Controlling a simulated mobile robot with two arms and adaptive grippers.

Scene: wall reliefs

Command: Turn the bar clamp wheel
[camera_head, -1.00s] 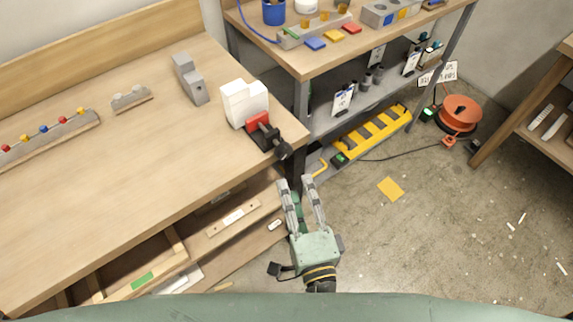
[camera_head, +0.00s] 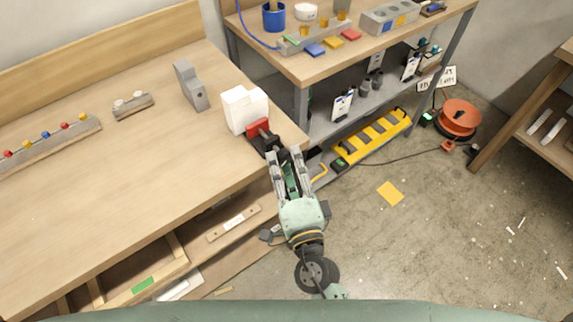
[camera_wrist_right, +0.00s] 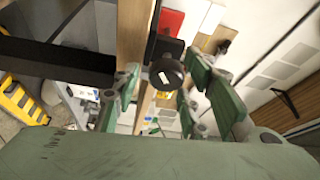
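The bar clamp (camera_head: 258,133) has a red body and black bar and sits at the workbench's right corner, against a white block (camera_head: 245,108). My right gripper (camera_head: 286,158) is at its front end, fingers apart and pointing at it. In the right wrist view, the dark round clamp wheel (camera_wrist_right: 167,72) shows between the two green-padded fingers of the gripper (camera_wrist_right: 172,92), with space on both sides; I see no contact. The red clamp part (camera_wrist_right: 170,22) is behind it. In the head view the wheel is mostly hidden by the fingers. My left gripper is not in view.
The wooden workbench (camera_head: 110,190) carries a grey block (camera_head: 190,86) and racks of small pegs. Open drawers (camera_head: 150,270) lie below its front edge. A metal shelf table (camera_head: 350,60) stands close behind the gripper.

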